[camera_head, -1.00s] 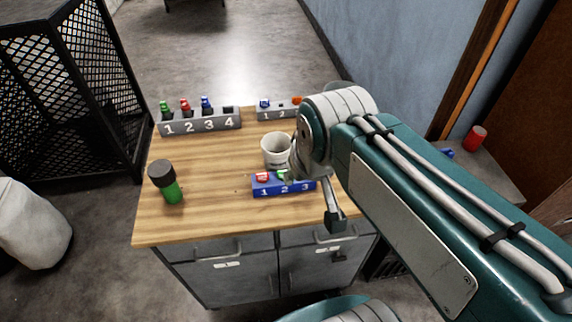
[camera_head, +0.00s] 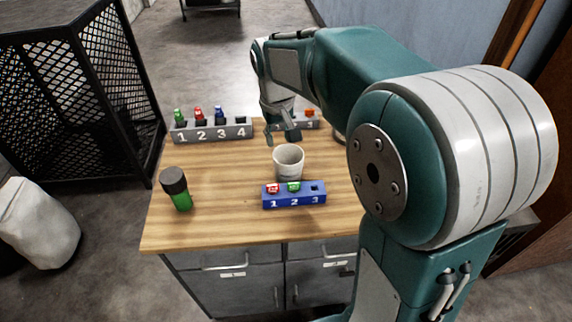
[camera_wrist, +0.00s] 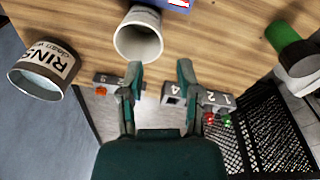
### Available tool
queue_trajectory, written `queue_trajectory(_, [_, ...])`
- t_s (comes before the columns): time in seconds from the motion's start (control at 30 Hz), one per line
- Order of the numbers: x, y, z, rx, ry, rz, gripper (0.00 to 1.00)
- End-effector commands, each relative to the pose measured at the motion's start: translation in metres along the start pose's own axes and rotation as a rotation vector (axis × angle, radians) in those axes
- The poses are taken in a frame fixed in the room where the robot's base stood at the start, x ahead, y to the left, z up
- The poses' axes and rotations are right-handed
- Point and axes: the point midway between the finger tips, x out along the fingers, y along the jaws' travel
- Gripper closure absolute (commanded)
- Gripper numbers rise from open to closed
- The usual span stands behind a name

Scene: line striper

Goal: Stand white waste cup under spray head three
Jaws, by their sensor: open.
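The white waste cup (camera_head: 288,160) stands upright on the wooden table, just behind the blue block numbered 1 to 3. In the wrist view the white cup (camera_wrist: 139,38) shows its open mouth, just beyond my fingertips. My gripper (camera_head: 282,136) is open and empty, above and behind the cup. In the wrist view my gripper (camera_wrist: 161,75) has its fingers spread, with the left tip close to the cup's rim; I cannot tell if they touch. A short grey rack (camera_head: 306,125) at the back, partly hidden by my gripper, holds an orange piece. I cannot tell which piece is spray head three.
The blue block (camera_head: 294,201) has red and green pieces at 1 and 2; slot 3 is empty. A grey rack (camera_head: 212,134) numbered 1 to 4 holds coloured bottles. A green bottle (camera_head: 177,188) stands left. A RINSE pot (camera_wrist: 44,70) is beside the cup. The table's middle-left is clear.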

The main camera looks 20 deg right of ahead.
Motion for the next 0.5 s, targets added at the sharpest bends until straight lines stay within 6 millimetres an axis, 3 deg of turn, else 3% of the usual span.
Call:
queue_trajectory(0.2, [0.031, 0.0, -0.031, -0.018, -0.067, 0.003, 0.56])
queue_trajectory(0.5, [0.056, 0.0, -0.038, -0.024, -0.09, 0.004, 0.56])
